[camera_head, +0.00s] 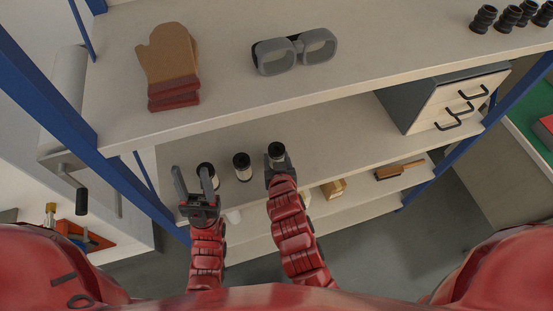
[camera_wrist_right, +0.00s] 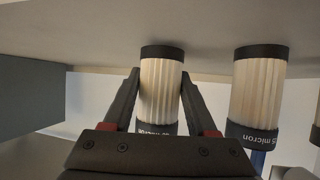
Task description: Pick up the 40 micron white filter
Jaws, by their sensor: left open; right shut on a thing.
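Three white pleated filters with black end caps stand in a row on the middle shelf (camera_head: 345,120). My right gripper (camera_head: 279,164) is shut on the right-hand filter (camera_head: 277,149). In the right wrist view, the fingers of my right gripper (camera_wrist_right: 159,75) flank that held filter (camera_wrist_right: 161,92); its label ends in "micron", but its number is partly hidden. The middle filter (camera_head: 242,166) stands free; the neighbour filter (camera_wrist_right: 258,95) in the wrist view has a label that seems to read "5 micron". My left gripper (camera_head: 190,170) is open, beside or in front of the left filter (camera_head: 206,170).
A drawer unit (camera_head: 450,100) stands on the same shelf to the right. The upper shelf (camera_head: 225,85) above holds a glove (camera_head: 168,62), goggles (camera_head: 295,52) and several black pieces (camera_head: 507,16). A brush (camera_head: 400,170) and a small box (camera_head: 333,188) lie lower down.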

